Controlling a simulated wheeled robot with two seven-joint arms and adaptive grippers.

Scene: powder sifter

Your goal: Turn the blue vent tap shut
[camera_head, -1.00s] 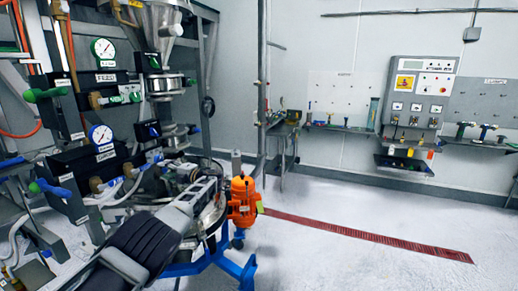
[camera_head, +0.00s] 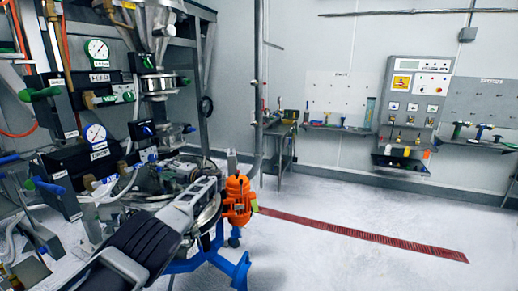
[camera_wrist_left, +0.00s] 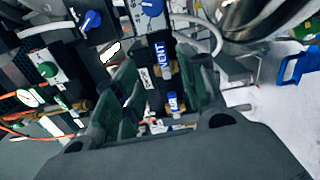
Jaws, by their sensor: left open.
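In the left wrist view, a blue piece marked VENT (camera_wrist_left: 160,56) shows beyond my fingers, in front of a black block. A second small blue-labelled piece (camera_wrist_left: 174,103) sits below it. I cannot tell which way the vent tap is turned. My left gripper (camera_wrist_left: 160,98) is open and empty, with its two dark green-black fingers spread on either side of these pieces, apparently without touching them. In the head view, my left arm comes in from the bottom left, and its gripper body (camera_head: 190,198) hides part of the valve area. My right gripper is not in view.
Blue handles (camera_head: 50,185) and a green one (camera_head: 40,94) stick out of the panel on the left. Hoses loop close by. An orange motor (camera_head: 238,200) stands on a blue frame (camera_head: 225,262) beside my gripper. The floor to the right is open.

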